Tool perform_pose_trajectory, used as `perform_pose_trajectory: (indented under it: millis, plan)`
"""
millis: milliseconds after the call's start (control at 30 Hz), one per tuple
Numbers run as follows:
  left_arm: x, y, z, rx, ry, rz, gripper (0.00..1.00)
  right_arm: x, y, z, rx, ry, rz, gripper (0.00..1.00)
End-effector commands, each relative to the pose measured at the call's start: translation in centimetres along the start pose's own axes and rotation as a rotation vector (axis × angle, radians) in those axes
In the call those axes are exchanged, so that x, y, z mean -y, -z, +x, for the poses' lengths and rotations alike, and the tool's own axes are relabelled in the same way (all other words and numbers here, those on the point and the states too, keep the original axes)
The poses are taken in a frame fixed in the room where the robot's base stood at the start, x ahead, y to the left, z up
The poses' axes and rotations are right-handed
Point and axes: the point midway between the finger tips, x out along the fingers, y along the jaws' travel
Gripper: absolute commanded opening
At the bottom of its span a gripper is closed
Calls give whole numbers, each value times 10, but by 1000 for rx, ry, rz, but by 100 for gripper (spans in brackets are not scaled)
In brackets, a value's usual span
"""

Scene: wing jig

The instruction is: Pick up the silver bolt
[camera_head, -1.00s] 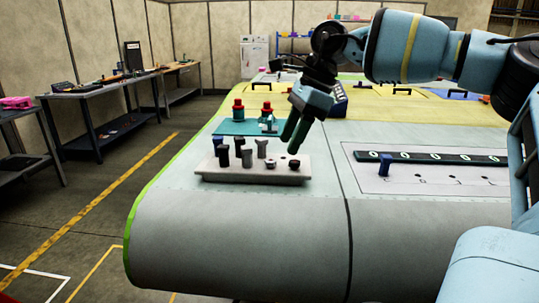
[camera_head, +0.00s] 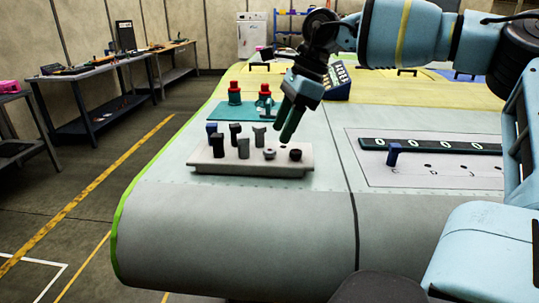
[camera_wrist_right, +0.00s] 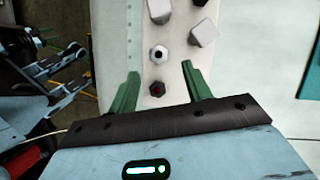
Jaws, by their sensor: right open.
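A pale block (camera_head: 226,166) on the wing holds several upright bolts. Grey-silver ones stand in it, among them a tall one (camera_head: 243,148), another behind it (camera_head: 259,137) and a low one (camera_head: 269,153). A low dark bolt (camera_head: 295,154) sits at its right end. My right gripper (camera_head: 285,137) is open and empty above the right end of the block. In the right wrist view, its green fingers (camera_wrist_right: 160,76) are spread, with the dark red-centred bolt (camera_wrist_right: 157,90) between them and a silver hex bolt (camera_wrist_right: 158,53) just beyond the tips. My left gripper is not in view.
Dark and blue bolts stand at the block's left. Behind it, a teal mat (camera_head: 228,111) carries two red-topped items (camera_head: 235,93). The wing's front is clear.

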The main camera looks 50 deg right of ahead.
Motion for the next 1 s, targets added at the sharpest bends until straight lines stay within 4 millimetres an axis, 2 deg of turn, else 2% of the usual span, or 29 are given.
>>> perform_pose_trajectory:
  millis: [133,433,767,1000]
  plan:
    - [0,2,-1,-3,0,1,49,0,-1,6,-1,-1,-1,49]
    - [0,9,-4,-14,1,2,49,0,-5,45,-1,-1,0,49]
    - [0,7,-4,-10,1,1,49,0,-5,51,1,2,0,49]
    - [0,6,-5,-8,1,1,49,0,-5,51,1,2,0,18]
